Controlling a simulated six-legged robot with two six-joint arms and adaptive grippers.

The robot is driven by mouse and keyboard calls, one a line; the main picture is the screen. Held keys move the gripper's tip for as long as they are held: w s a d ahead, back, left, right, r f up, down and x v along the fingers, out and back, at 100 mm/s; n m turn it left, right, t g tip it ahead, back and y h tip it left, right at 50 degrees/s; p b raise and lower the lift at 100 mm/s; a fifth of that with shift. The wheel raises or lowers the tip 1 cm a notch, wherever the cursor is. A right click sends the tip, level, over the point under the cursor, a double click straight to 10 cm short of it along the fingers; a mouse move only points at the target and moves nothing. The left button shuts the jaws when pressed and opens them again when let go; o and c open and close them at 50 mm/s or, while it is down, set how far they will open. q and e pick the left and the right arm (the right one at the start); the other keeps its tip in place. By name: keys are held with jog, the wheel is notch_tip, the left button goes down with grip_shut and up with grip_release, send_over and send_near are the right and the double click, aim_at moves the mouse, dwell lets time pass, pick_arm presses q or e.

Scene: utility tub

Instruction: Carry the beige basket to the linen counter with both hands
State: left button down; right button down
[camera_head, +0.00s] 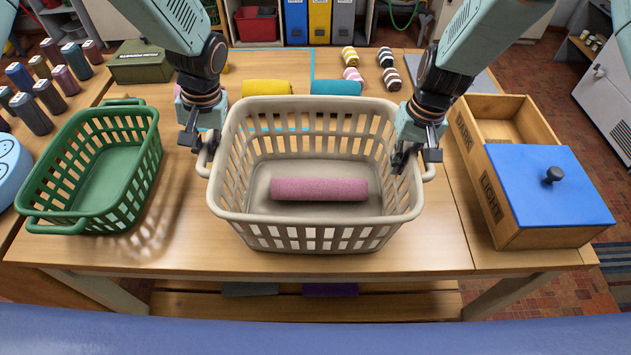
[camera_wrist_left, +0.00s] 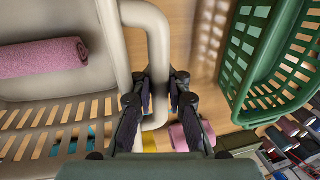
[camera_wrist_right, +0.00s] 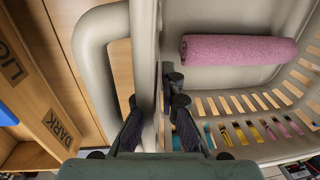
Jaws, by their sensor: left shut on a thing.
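The beige basket (camera_head: 315,232) stands upright on the wooden table, with a rolled pink towel (camera_head: 320,189) inside. My left gripper (camera_head: 199,143) is shut on the basket's left handle; the left wrist view shows the handle bar (camera_wrist_left: 157,60) between its fingers. My right gripper (camera_head: 414,157) is at the basket's right side. In the right wrist view its fingers (camera_wrist_right: 157,95) are apart, one on each side of the basket's rim, with the right handle (camera_wrist_right: 90,65) to the left of them. I cannot tell which surface is the linen counter.
A green basket (camera_head: 70,220) stands at left. A wooden box (camera_head: 520,238) with a blue lid (camera_head: 549,186) is at right. Yellow (camera_head: 267,87) and teal (camera_head: 336,88) rolls lie behind the basket, near a cyan outline (camera_head: 313,62) on the table. Several bottles stand at far left.

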aim_at(405, 146)
pick_arm(q)
jog(key=shift+r, duration=0.15)
pick_arm(e)
jog(key=shift+r, duration=0.2)
